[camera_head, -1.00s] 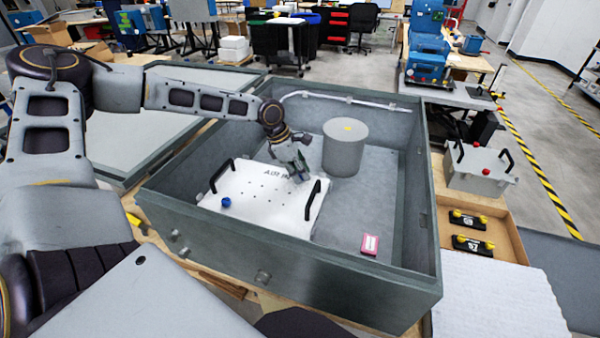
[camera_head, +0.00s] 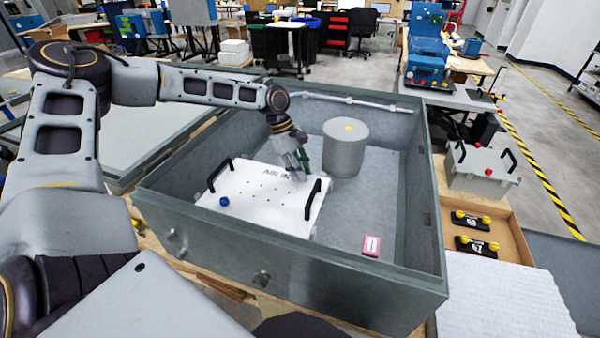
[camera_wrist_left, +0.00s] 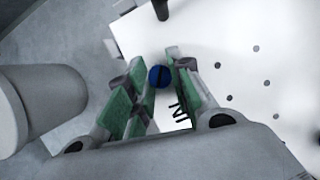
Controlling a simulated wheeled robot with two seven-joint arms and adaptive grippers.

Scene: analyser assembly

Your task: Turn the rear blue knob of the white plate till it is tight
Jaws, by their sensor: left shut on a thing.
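The white plate (camera_head: 255,202) lies in the grey open box, with two black handles and the lettering "AIR IN" on it. The rear blue knob (camera_wrist_left: 159,77) shows between the green-padded fingers of my left gripper (camera_wrist_left: 158,84) in the left wrist view. In the head view my left gripper (camera_head: 298,172) points down at the plate's far right corner and hides that knob. The gripper is shut on the knob. The front blue knob (camera_head: 224,201) sits at the plate's near left. My right gripper is not in view.
A grey cylinder (camera_head: 345,148) stands in the box just right of my left gripper. A pink-edged label block (camera_head: 371,245) lies on the box floor. The box walls (camera_head: 290,270) rise around the plate. Right of the box are a tray with black and yellow parts (camera_head: 476,244) and a lidded grey case (camera_head: 483,172).

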